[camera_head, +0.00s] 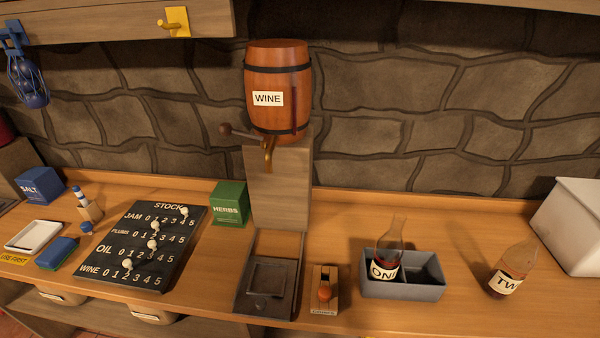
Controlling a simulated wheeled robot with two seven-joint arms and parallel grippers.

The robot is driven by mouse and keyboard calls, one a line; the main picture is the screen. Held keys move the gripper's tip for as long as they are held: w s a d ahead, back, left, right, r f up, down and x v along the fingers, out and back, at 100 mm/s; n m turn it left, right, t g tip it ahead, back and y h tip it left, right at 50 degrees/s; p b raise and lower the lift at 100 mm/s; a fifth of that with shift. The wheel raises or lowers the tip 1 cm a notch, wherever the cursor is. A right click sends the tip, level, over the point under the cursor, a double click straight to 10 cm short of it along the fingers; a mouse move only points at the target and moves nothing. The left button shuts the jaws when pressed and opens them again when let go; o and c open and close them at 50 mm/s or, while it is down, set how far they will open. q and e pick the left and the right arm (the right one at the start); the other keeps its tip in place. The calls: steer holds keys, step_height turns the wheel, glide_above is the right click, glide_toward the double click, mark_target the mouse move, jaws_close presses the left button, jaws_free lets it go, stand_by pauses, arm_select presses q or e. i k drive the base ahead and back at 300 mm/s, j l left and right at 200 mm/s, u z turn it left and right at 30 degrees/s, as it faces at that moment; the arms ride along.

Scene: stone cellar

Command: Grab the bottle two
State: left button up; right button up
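Bottle two (512,270) stands on the wooden counter at the right. It is a clear bottle with dark red contents and a white label that reads "TW", with the rest turned out of sight. It stands to the right of the grey two-compartment tray (404,290), apart from it. Bottle one (389,252), labelled "ON" with the rest cut off, stands in the tray's left compartment. The right compartment is empty. Neither of my grippers shows in the head view.
A white box (575,225) stands close behind bottle two at the right edge. A wine barrel (277,90) with a tap sits on a wooden stand at the centre. A stock board (140,245) and green herbs box (230,204) are at left. Bare counter surrounds bottle two's front and left.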

mark_target(519, 260)
steer(key=z, duration=1.4)
steer(key=i+l+u, duration=0.2)
steer(key=l+u, duration=0.2)
steer(key=i+l+u, duration=0.15)
steer(key=l+u, duration=0.2)
steer(key=l, duration=0.25)
steer(key=l+u, duration=0.4)
steer(key=l, duration=0.15)
steer(key=l+u, duration=0.35)
steer(key=l, duration=0.25)
steer(key=i, duration=0.05)
